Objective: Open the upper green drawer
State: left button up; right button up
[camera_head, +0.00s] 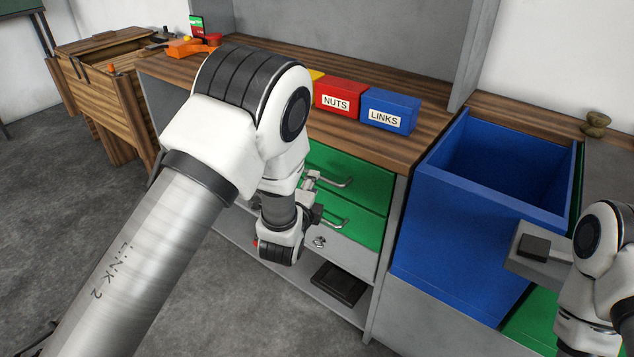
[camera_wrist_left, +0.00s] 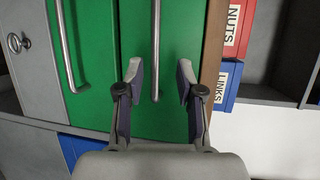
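The upper green drawer (camera_head: 353,177) is shut in the grey cabinet under the worktop, with a silver bar handle (camera_head: 336,184). In the left wrist view, which is turned sideways, the drawer (camera_wrist_left: 183,30) and its handle (camera_wrist_left: 155,45) fill the middle. My left gripper (camera_head: 314,196) is at the drawer fronts, partly hidden by my arm. In the wrist view my left gripper (camera_wrist_left: 158,82) is open, its fingers on either side of the handle's end; contact cannot be seen. My right arm shows at the right edge, its gripper out of view.
A lower green drawer (camera_head: 361,227) with its own handle (camera_head: 333,222) sits directly below. A grey drawer with a ring pull (camera_head: 319,242) is under it. Red NUTS (camera_head: 339,97) and blue LINKS (camera_head: 389,111) bins stand on the worktop (camera_head: 420,146). A large blue bin (camera_head: 440,235) is at right.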

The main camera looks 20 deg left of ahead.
pick_arm(q)
jog(key=w, duration=0.2)
jog(key=w+f, duration=0.1)
jog(key=w, duration=0.3)
jog(key=shift+w+a+f, duration=0.15)
jog(key=shift+f, duration=0.2)
grip_shut()
